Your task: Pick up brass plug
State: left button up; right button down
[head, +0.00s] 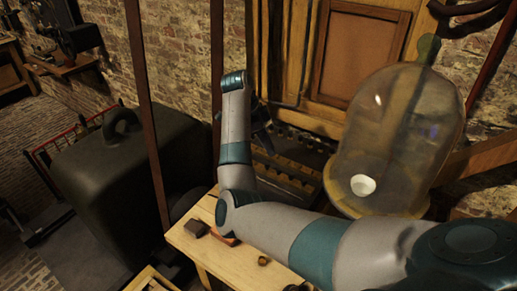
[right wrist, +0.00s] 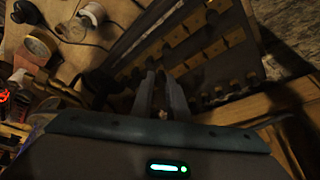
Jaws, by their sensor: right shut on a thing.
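My right gripper (head: 264,143) is at the end of the arm that crosses the picture, in front of the dark rack of brass blocks (head: 283,182). In the right wrist view its two grey fingers (right wrist: 158,78) point up towards the rack (right wrist: 183,52), which carries rows of brass pieces. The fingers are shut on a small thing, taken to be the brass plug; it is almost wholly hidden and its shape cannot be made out. My left gripper is not in view.
A large glass bell jar (head: 405,130) stands right of the rack, close to my arm. The wooden table (head: 193,247) below holds a dark block (head: 196,228) and a small brass piece (head: 264,260). A big dark weight (head: 125,195) stands at left. A tape roll (right wrist: 38,47) shows in the wrist view.

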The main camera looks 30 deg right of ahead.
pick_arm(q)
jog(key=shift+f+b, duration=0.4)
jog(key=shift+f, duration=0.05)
pick_arm(e)
jog(key=s+d+r, duration=0.2)
jog(key=s+r, duration=0.1)
jog(key=s, duration=0.2)
jog(key=shift+s+r, duration=0.25)
jog(key=shift+r, duration=0.05)
jog(key=shift+w+d, duration=0.15)
